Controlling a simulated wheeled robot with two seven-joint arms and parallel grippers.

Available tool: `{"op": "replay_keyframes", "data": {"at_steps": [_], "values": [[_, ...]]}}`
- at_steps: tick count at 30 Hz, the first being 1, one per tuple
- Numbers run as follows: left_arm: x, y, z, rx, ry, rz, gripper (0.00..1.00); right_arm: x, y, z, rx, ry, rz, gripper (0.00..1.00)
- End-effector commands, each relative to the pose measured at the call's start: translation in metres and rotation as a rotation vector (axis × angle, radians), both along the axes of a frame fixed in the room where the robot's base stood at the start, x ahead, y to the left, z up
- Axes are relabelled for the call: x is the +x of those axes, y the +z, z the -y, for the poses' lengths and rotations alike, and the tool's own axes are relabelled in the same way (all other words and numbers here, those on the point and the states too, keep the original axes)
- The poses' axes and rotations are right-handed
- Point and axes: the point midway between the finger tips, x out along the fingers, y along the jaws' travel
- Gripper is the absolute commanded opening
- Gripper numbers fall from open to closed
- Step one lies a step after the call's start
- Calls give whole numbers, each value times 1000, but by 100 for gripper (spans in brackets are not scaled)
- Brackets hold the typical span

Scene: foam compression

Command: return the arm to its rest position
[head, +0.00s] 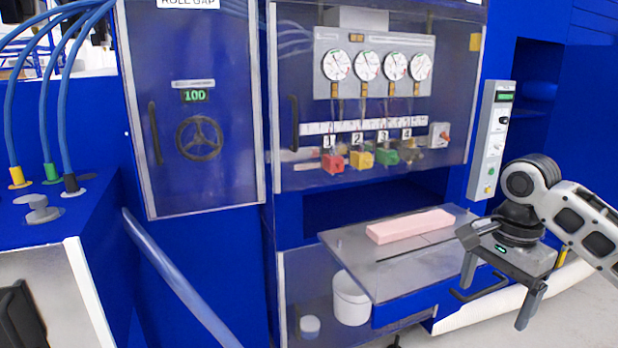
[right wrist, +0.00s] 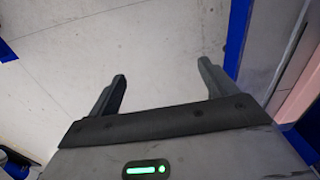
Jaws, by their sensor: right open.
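My right gripper (head: 500,291) hangs in front of the machine at the right, just right of the metal shelf, fingers pointing down. It is open and empty. In the right wrist view its two fingers (right wrist: 163,82) stand wide apart over bare grey floor. My left gripper is not clearly in view; only a dark part shows at the lower left corner of the head view.
A pink foam block (head: 410,226) lies on the metal shelf (head: 390,275), left of my right gripper. A control panel (head: 490,140) stands behind my right arm. A white bucket (head: 350,298) sits under the shelf. Grey floor (right wrist: 170,40) lies below the gripper.

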Motion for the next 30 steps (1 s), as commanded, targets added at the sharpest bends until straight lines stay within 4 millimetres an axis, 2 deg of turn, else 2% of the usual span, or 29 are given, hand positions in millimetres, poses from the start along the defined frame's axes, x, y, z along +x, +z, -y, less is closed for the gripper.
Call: {"op": "replay_keyframes", "data": {"at_steps": [1, 4, 11, 17, 21, 24, 27, 30], "values": [[-2, -1, 0, 0, 0, -5, 100, 1, -13, -7, 11, 34, 7, 84], [-4, -2, 0, 0, 0, -8, 100, 5, -34, -20, 30, 102, 37, 84], [6, 3, -1, 1, 2, 14, 100, 10, -91, -56, 84, 289, 131, 84], [3, 2, -1, 1, 2, 7, 100, 1, -156, -100, 147, 501, 272, 84], [3, 2, -1, 1, 1, 6, 100, -21, -212, -138, 174, 686, 445, 84], [1, 1, 0, 0, 0, 4, 100, -44, -244, -156, 149, 800, 582, 84], [1, 1, 0, -1, -1, 2, 100, -73, -268, -165, 78, 897, 707, 84], [0, 0, 1, -1, -2, 1, 100, -106, -286, -163, -38, 986, 803, 84]]}}
